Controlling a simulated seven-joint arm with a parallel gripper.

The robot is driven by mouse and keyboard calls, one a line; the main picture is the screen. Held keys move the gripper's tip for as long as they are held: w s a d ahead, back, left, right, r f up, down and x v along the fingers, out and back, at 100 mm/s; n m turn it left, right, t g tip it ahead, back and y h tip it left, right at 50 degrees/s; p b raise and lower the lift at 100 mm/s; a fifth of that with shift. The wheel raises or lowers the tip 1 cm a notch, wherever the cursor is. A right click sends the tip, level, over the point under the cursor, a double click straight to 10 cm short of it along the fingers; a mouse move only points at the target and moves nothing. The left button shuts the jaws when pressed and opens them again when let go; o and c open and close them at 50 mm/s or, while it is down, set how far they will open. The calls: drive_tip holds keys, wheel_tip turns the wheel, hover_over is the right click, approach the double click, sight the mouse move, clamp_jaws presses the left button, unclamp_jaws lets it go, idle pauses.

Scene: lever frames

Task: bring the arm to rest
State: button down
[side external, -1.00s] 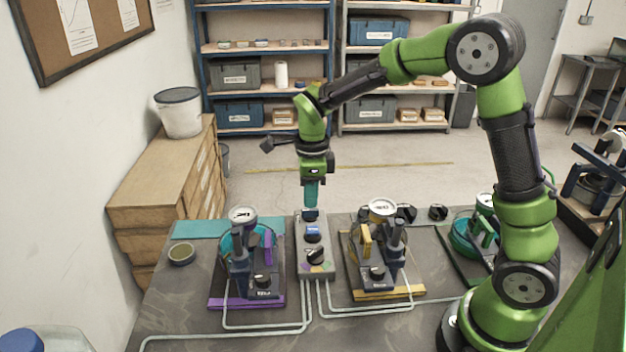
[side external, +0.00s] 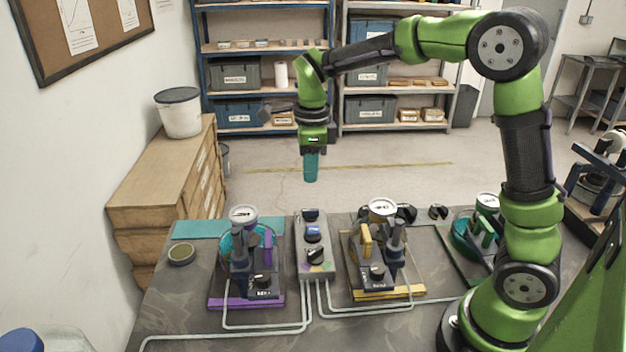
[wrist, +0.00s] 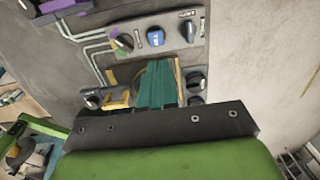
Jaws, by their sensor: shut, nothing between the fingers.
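My gripper (side external: 311,180) is shut and empty. In the side external view its teal fingers hang in the air, pointing down, above and behind the grey control box (side external: 315,258). The box carries several knobs, one of them blue (side external: 313,232). In the wrist view the shut teal fingers (wrist: 156,92) cover part of the yellow-marked station, and the control box (wrist: 170,38) with its blue knob (wrist: 156,36) lies beyond them. Nothing touches the fingers.
A purple-edged lever frame (side external: 246,303) stands left of the box and a yellow-edged one (side external: 388,294) right of it. A green station (side external: 470,268) sits further right. A small round dish (side external: 181,254) lies at the left. Air around my gripper is clear.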

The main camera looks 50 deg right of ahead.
drive_tip(key=s+a+r+n+t+y, duration=0.1)
drive_tip(key=s+a+r+n+t, duration=0.1)
drive_tip(key=s+n, duration=0.7)
drive_tip(key=s+a+r+n+t+y, duration=0.1)
drive_tip(key=s+a+r+n+t, duration=0.1)
drive_tip(key=s+n, duration=0.6)
drive_tip(key=r+n+t, duration=0.1)
drive_tip(key=n+t, duration=0.1)
drive_tip(key=n, duration=0.4)
drive_tip(key=shift+s+r+t, duration=0.3)
drive_tip(key=shift+s+t, duration=0.1)
